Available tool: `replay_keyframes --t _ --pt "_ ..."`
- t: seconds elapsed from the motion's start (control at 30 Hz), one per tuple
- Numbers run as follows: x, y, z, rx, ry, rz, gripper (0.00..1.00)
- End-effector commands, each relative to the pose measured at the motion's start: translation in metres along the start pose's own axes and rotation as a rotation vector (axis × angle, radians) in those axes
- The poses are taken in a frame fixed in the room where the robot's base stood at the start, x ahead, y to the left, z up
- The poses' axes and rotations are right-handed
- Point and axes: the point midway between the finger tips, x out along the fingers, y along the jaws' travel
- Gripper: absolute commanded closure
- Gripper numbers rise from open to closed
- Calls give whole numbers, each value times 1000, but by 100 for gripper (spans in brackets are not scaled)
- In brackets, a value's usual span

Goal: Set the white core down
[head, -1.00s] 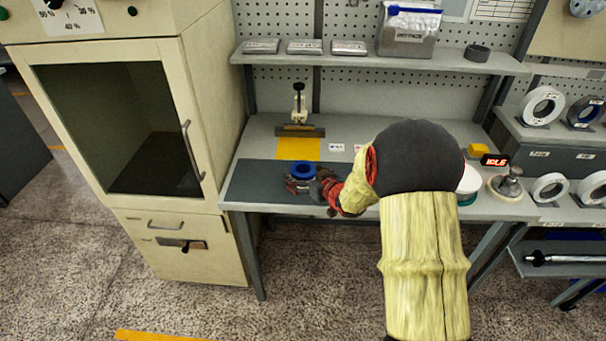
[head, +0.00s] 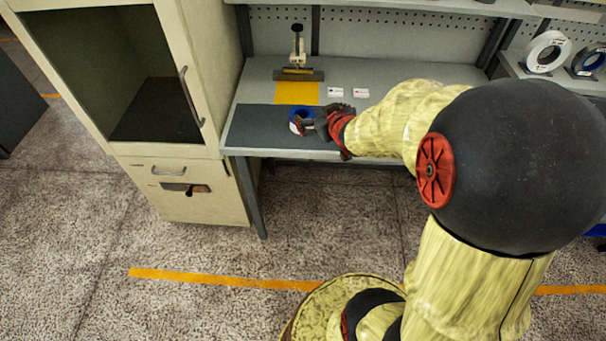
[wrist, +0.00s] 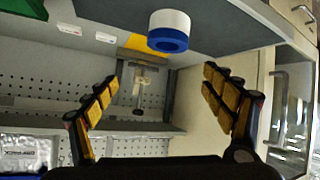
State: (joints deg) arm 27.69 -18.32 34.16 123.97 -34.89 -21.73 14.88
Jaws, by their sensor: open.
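The white core (head: 298,125) with a blue ring on its top end stands on the dark mat (head: 262,128) on the bench. In the wrist view the white core (wrist: 170,17) shows beyond the fingertips, its blue end toward me. My gripper (head: 321,125) is just right of the core in the head view. In the wrist view my gripper (wrist: 165,95) is open, its padded fingers wide apart with nothing between them. The core looks clear of both fingers.
A yellow patch (head: 297,94) and a small press-like fixture (head: 298,62) lie behind the mat. Two small labels (head: 347,92) are right of the patch. A beige cabinet (head: 185,135) borders the bench on the left. Grey-white rings (head: 547,52) sit on the right.

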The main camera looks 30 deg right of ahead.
Motion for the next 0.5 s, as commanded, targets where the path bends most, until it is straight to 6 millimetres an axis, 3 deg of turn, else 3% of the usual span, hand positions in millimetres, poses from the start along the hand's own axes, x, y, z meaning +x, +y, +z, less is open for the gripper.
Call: replay_keyframes --t 0.03,0.1,0.23,0.5 --pt "-21 -9 -16 -11 -25 21 17" --pt "-50 -20 -25 -11 -82 46 17" --pt "-113 -48 -28 7 -194 46 17" --pt "-245 -124 12 23 -421 -112 17"
